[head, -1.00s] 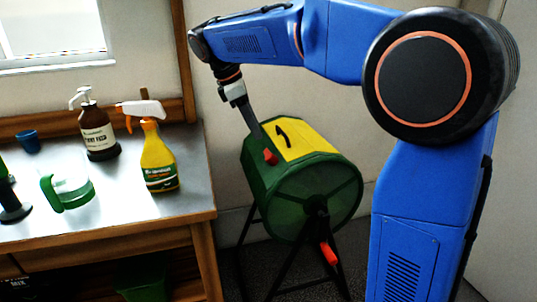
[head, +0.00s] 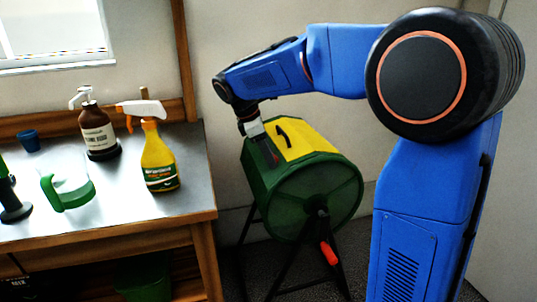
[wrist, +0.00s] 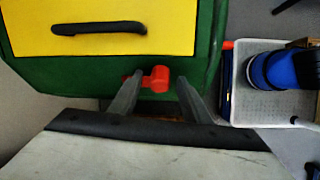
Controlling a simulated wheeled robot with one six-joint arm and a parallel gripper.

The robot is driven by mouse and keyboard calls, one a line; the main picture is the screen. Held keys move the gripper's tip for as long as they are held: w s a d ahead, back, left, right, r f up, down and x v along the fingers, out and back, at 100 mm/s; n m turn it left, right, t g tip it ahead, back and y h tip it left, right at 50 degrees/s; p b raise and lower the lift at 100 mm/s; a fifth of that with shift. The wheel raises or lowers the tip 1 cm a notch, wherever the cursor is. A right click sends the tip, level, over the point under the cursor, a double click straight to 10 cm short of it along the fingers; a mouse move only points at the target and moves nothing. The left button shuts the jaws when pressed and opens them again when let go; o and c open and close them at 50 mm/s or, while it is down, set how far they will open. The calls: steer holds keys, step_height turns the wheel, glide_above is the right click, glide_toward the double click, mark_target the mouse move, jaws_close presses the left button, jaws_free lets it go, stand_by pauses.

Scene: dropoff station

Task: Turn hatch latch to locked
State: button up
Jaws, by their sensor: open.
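The green drum (head: 305,198) stands on a black frame, with a yellow hatch (head: 305,142) on its upper side. The hatch has a black handle, which also shows in the wrist view (wrist: 99,28). The red latch (wrist: 156,79) sits on the green wall just below the yellow hatch in the wrist view. My gripper (wrist: 155,83) is open, with one finger on each side of the latch. I cannot tell whether either finger touches it. In the head view my gripper (head: 268,155) reaches down to the drum and hides most of the latch.
A red crank grip (head: 329,253) hangs at the drum's front. The metal-topped table (head: 120,215) at left holds a yellow spray bottle (head: 158,158), a brown pump bottle (head: 97,130) and a green-handled jug (head: 68,186). A white crate (wrist: 270,105) shows at right in the wrist view.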

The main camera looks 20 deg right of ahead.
steer(key=c, duration=1)
steer(key=shift+c, duration=0.2)
steer(key=m+t, duration=0.1)
steer(key=m, duration=0.3)
steer(key=shift+s+t, duration=0.2)
steer(key=shift+t, duration=0.2)
steer(key=m, duration=0.2)
steer(key=m+t+h, duration=0.1)
steer(key=m, duration=0.1)
steer(key=shift+s+a+f+t+h, duration=0.1)
steer(key=shift+a+t+h, duration=0.05)
steer(key=shift+t+h, duration=0.15)
steer(key=m+h, duration=0.1)
steer(key=m, duration=0.3)
steer(key=shift+a+f+t, duration=0.1)
steer(key=shift+f+t, duration=0.05)
steer(key=shift+t, duration=0.25)
steer(key=shift+a+f+m+h, duration=0.1)
steer(key=shift+m+h, duration=0.9)
steer(key=shift+m, duration=1.1)
